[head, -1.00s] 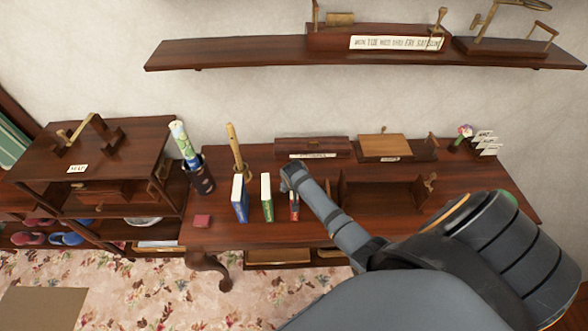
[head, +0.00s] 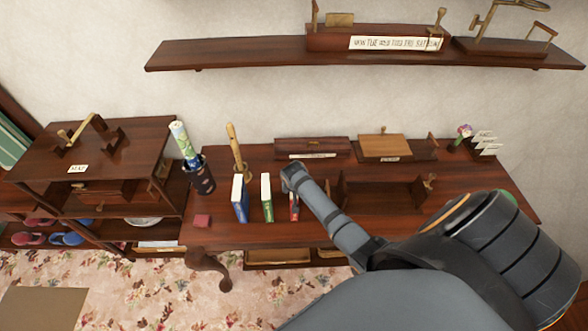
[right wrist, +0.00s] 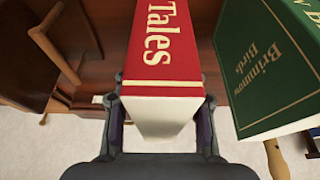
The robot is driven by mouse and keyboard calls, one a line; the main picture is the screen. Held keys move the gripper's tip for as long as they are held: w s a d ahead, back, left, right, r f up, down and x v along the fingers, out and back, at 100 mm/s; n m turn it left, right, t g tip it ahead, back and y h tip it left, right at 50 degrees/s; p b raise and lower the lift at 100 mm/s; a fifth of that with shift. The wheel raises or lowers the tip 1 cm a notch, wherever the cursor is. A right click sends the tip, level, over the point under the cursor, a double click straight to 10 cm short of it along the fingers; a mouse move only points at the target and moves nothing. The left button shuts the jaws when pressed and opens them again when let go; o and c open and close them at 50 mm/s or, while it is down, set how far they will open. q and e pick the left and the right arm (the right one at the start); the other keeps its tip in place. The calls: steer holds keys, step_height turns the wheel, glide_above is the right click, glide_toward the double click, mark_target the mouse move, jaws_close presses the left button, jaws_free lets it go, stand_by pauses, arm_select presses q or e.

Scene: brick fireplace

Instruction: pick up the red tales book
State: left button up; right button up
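The red Tales book (right wrist: 162,45) stands between the two fingers of my right gripper (right wrist: 162,122) in the right wrist view. Its spine lettering and pale page edges show. The fingertips sit close against both sides, and the gripper looks shut on it. In the head view the red book (head: 294,207) stands on the desk, partly hidden by my right gripper (head: 290,178) at its top. I cannot tell whether it is lifted. My left gripper is not in view.
A green Brimmow Birds book (right wrist: 270,70) stands close beside the red book; it also shows in the head view (head: 267,199). A blue book (head: 239,199) stands further left. A dark holder (head: 201,178) stands behind.

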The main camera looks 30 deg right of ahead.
jaws_close()
